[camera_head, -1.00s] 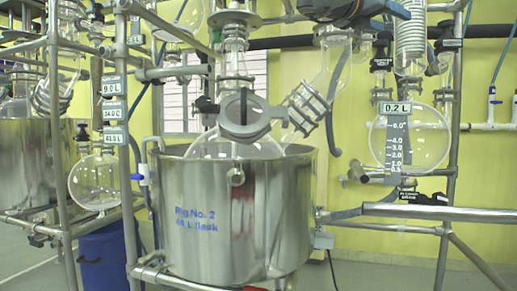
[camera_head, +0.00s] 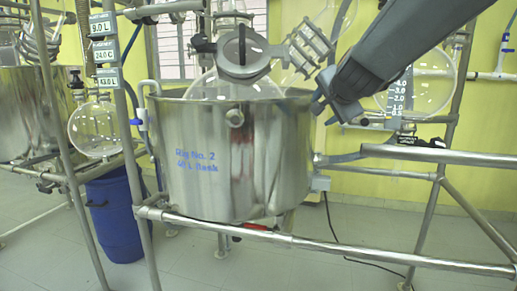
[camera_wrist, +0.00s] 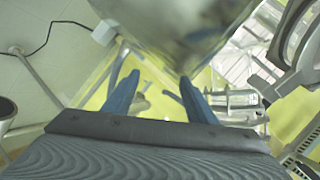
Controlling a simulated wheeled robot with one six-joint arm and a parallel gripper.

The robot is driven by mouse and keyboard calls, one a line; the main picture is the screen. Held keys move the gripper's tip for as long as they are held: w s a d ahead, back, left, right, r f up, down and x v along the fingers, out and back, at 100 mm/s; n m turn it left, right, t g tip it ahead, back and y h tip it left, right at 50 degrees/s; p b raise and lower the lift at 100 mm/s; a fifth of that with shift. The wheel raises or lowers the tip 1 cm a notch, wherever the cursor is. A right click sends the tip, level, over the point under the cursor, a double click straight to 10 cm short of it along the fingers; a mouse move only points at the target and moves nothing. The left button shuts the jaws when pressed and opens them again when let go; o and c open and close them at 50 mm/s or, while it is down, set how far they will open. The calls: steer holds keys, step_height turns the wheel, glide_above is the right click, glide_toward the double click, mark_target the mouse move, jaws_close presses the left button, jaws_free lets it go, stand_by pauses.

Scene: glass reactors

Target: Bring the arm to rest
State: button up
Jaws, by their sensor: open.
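My gripper (camera_head: 322,104) reaches in from the upper right in the head view. It is beside the right rim of the steel vessel marked Rig No. 2 (camera_head: 192,185), in front of the frame. I cannot tell from this view whether it touches the vessel. In the wrist view its two blue fingers (camera_wrist: 158,97) stand apart with nothing between them. The vessel's shiny wall (camera_wrist: 180,25) fills the top of the wrist view, close beyond the fingers.
A glass flask (camera_head: 236,86) sits in the vessel. A round receiver flask (camera_head: 430,85) is partly behind my arm. A metal rail (camera_head: 345,250) crosses in front. A blue bin (camera_head: 115,217) stands at left. Bare floor (camera_head: 60,250) shows lower left.

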steer(key=s+f+n+g, duration=0.75)
steer(key=s+f, duration=1.15)
steer(key=f, duration=0.3)
steer(key=s+d+f+n+g, duration=0.1)
steer(key=s+f+n+g, duration=0.2)
steer(key=s, duration=0.5)
steer(key=s+d+f+n+g, duration=0.15)
steer(key=s+f, duration=0.25)
steer(key=s, duration=0.4)
steer(key=shift+g, duration=0.5)
steer(key=r+p, duration=0.1)
steer(key=p, duration=0.2)
steer(key=a+r+p, duration=0.1)
steer(key=r+p, duration=0.1)
steer(key=p, duration=0.1)
steer(key=s+r+p, duration=0.1)
steer(key=r+p, duration=0.1)
steer(key=p, duration=0.1)
steer(key=shift+a+p, duration=0.25)
steer(key=shift+p, duration=0.05)
